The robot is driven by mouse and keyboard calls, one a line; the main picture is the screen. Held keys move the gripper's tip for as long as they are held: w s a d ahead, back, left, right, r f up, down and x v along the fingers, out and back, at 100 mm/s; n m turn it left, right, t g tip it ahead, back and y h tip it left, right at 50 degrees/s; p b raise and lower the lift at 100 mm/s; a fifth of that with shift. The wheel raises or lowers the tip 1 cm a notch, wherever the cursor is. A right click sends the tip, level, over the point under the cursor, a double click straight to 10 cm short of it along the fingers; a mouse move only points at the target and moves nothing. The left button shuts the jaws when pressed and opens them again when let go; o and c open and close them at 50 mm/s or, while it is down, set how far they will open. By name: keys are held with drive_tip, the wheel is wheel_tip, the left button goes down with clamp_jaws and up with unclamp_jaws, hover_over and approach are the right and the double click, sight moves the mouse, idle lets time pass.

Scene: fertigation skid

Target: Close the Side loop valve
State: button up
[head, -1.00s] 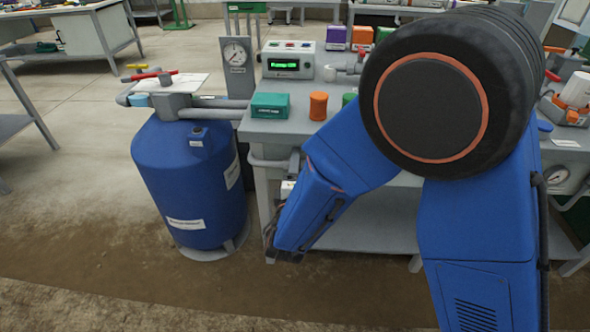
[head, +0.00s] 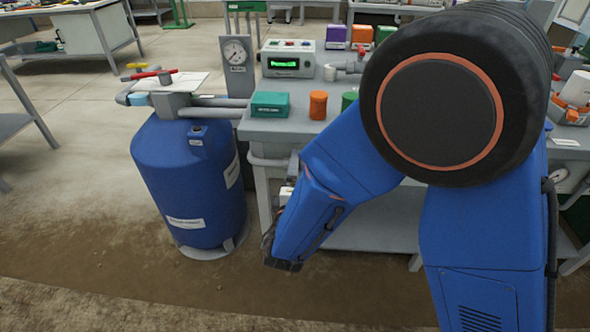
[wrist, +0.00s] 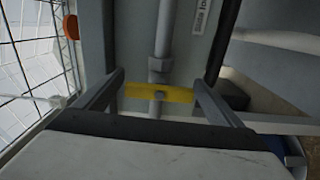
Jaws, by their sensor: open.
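In the wrist view a flat yellow valve handle (wrist: 175,94) lies crosswise over a grey pipe (wrist: 164,40), with a bolt at its middle. My gripper (wrist: 158,88) is open, one finger near each end of the handle. Whether the fingers touch it I cannot tell. A white label (wrist: 200,16) beside the pipe is cut off; only a few letters show, so I cannot read the valve's full name. In the head view my gripper is a dark shape low beside the bench's left leg, mostly hidden by my arm, and the handle is not visible there.
A blue tank (head: 188,185) stands left of the grey bench (head: 262,128). A red lever (head: 146,75) and yellow lever (head: 137,66) sit above the tank. A teal box (head: 270,105) and orange cylinder (head: 318,105) stand on the bench. A dark hose (wrist: 221,40) runs near the pipe.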

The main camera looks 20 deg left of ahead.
drive_tip(key=v, duration=1.5)
drive_tip(key=shift+a, duration=0.1)
